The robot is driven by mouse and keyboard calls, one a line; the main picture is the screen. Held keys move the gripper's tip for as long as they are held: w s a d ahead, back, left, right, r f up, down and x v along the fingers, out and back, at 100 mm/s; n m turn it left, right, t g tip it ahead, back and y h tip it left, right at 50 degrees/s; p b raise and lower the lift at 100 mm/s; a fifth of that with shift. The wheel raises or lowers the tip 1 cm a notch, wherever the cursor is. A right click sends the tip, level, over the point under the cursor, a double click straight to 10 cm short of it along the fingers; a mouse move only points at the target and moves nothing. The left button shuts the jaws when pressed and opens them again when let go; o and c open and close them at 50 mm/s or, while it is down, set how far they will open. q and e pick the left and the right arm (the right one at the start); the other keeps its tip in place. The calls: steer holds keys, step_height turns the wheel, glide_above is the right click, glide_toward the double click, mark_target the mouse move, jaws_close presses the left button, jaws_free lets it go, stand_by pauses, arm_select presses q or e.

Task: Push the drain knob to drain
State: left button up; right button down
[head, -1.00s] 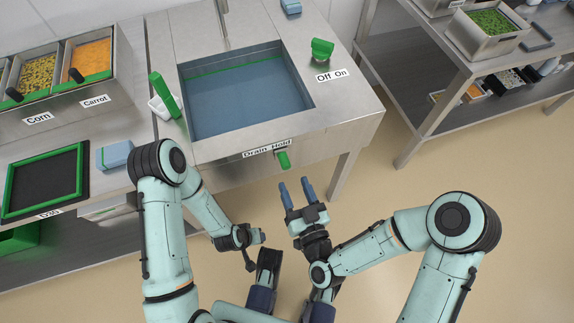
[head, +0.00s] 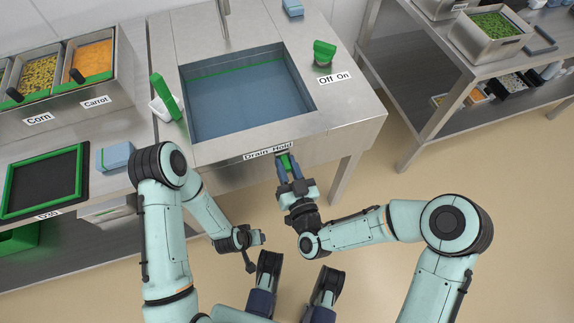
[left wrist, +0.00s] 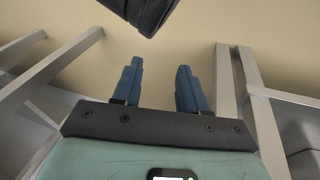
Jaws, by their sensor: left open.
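The green drain knob (head: 286,161) is on the front of the steel sink unit, just below the label "Drain Hold" (head: 267,151). My right gripper (head: 289,169) is at the knob, with one blue finger on each side and green showing between them. The fingers partly hide the knob. I cannot tell whether they touch it or are closed on it. My left gripper (left wrist: 158,85) is open and empty in the left wrist view, with floor beyond its fingers. In the head view the left arm is bent low, away from the sink.
The sink basin (head: 250,95) holds bluish water. A green tap knob (head: 324,52) sits at its right by "Off On". A green-handled tool (head: 165,97) stands in a white holder at the left. Food bins (head: 92,58) are far left, a steel shelf (head: 465,85) right.

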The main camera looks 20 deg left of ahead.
mark_target(255, 162)
arm_select(q)
steer(key=shift+s+f+g+b, duration=0.3)
steer(key=shift+s+f+b, duration=0.05)
steer(key=shift+s+f, duration=0.35)
arm_select(e)
steer(key=s+a, duration=0.1)
steer(key=a, duration=0.1)
steer(key=s+a, duration=0.3)
steer(key=a, duration=0.1)
steer(key=shift+s+a, duration=0.1)
steer(key=shift+s, duration=0.05)
steer(key=c, duration=0.9)
jaws_free()
arm_select(q)
steer(key=shift+a, duration=0.1)
